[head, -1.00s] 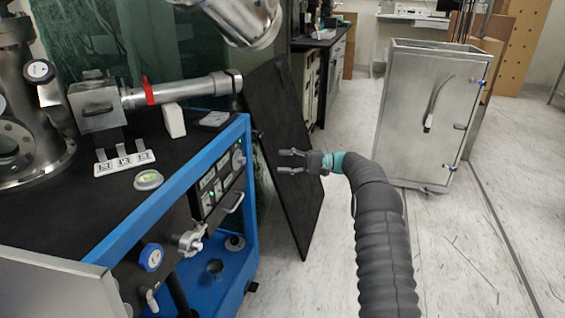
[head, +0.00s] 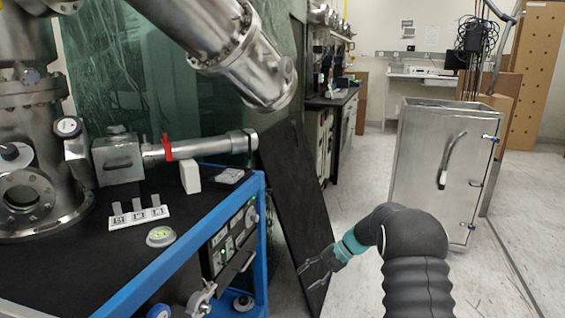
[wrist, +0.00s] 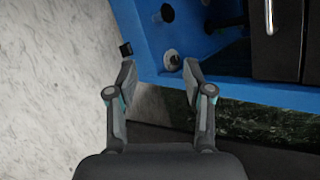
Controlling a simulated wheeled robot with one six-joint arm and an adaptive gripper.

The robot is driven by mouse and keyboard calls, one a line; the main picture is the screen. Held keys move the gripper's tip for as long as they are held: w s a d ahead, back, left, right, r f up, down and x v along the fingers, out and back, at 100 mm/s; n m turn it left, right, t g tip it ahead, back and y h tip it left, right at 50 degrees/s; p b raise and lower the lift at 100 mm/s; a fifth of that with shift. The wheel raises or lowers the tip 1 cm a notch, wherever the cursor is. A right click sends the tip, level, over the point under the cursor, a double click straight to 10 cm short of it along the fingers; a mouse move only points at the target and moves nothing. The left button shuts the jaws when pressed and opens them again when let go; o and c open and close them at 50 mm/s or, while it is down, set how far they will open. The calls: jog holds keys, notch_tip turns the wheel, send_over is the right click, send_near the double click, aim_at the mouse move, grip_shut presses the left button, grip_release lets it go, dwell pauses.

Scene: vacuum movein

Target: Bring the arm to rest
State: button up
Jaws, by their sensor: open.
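My gripper (head: 318,272) is at the end of my dark, sleeved arm, low in the middle of the head view. Its two fingers are spread apart with nothing between them. It is in front of the lower part of a leaning black panel (head: 296,190), to the right of the blue-framed cart (head: 262,235). In the wrist view my open gripper (wrist: 158,78) points down toward the blue base of the cart (wrist: 240,92) and the pale floor. I cannot tell how far the fingertips are from the cart or the panel.
A metal vacuum chamber (head: 30,180) and pipe (head: 205,147) stand on the cart's black top. A larger metal tube (head: 240,55) hangs above. A metal cabinet (head: 425,170) stands to the right. Pale floor (head: 365,185) lies open between the panel and cabinet.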

jog(key=s+d+r+n+t+h, duration=0.2)
jog(key=s+r, duration=0.4)
jog(key=s, duration=0.7)
jog(key=s+d+r+n+t+h, duration=0.1)
jog(key=s+d+r+t+h, duration=0.1)
jog(key=s+r, duration=0.5)
jog(key=s+d+r+n+t+h, duration=0.2)
jog(key=s+r+h, duration=0.3)
jog(key=s, duration=1.4)
notch_tip(320, 180, up, 2)
jog(key=shift+s+d+r+n+t+h, duration=0.1)
jog(key=shift+s+d+n+t+h, duration=0.2)
jog(key=shift+d, duration=0.45)
